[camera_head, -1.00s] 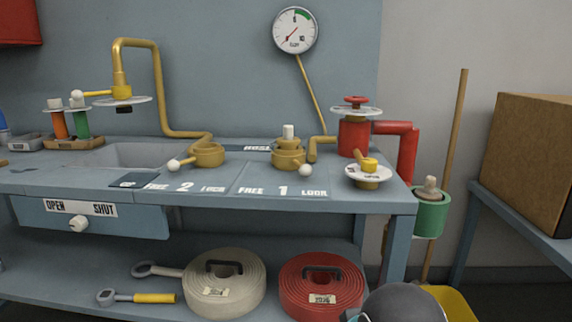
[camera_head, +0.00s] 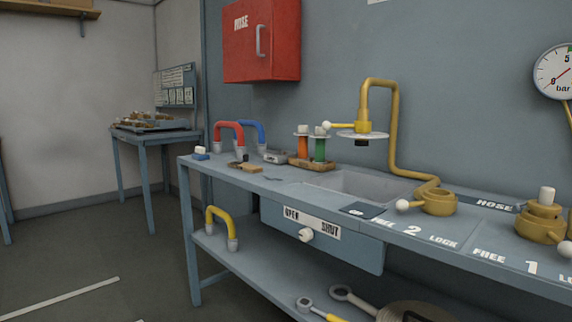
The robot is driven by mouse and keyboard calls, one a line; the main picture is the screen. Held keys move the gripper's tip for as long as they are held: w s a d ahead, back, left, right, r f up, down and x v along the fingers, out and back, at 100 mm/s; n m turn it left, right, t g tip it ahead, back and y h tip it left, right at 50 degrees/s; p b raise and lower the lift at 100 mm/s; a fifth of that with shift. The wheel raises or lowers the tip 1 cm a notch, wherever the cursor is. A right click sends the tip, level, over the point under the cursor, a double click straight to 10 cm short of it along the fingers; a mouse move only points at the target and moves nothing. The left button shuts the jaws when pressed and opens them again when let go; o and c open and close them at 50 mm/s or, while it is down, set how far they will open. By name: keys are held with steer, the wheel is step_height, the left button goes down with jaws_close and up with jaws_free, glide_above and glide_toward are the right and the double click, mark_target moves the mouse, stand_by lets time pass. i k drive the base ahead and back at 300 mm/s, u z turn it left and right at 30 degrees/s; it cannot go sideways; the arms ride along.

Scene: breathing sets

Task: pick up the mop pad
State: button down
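I cannot pick out a mop pad for certain. A small dark flat piece (camera_head: 362,210) lies on the bench at the front edge of the sink. A small blue and white block (camera_head: 200,154) sits at the bench's left end. A small brown item (camera_head: 246,167) lies near it, too small to identify. My gripper is not in view, so I cannot see what it holds.
The blue-grey bench (camera_head: 420,238) has a sink (camera_head: 340,187), yellow tap pipe (camera_head: 393,130) and drawer (camera_head: 355,252). A yellow bent pipe (camera_head: 222,217) stands on its lower shelf. A side table (camera_head: 150,137) stands back left.

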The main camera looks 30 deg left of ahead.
mark_target(200, 155)
steer(key=u, duration=2.1)
steer(key=i, duration=3.1)
steer(key=z, duration=0.25)
